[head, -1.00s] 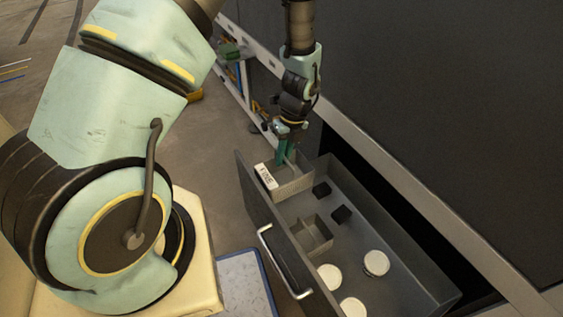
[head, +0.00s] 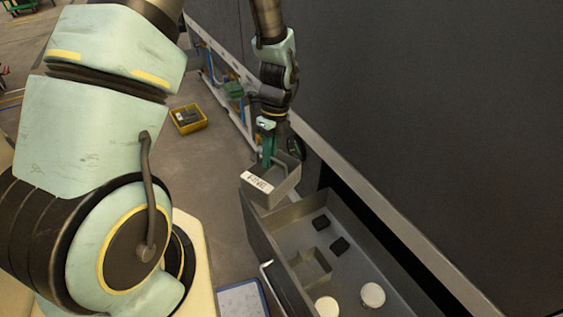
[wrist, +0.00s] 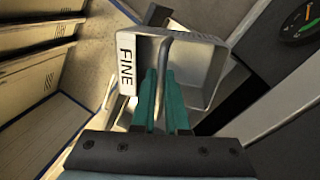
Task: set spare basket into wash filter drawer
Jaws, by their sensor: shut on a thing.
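A grey open-topped basket with a white label reading FINE (head: 259,183) hangs from my gripper (head: 269,155). It is above the far left end of the open grey drawer (head: 262,235) and looks clear of it. In the wrist view, the teal fingers of my gripper (wrist: 164,105) are shut on the basket (wrist: 200,60); the exact grip is partly hidden.
A yellow bin (head: 190,129) with grey items inside stands on the floor to the left. A blue-edged tray (head: 238,302) lies at the bottom, left of the drawer. The dark machine wall (head: 430,130) rises along the right. Bare floor lies between the bin and drawer.

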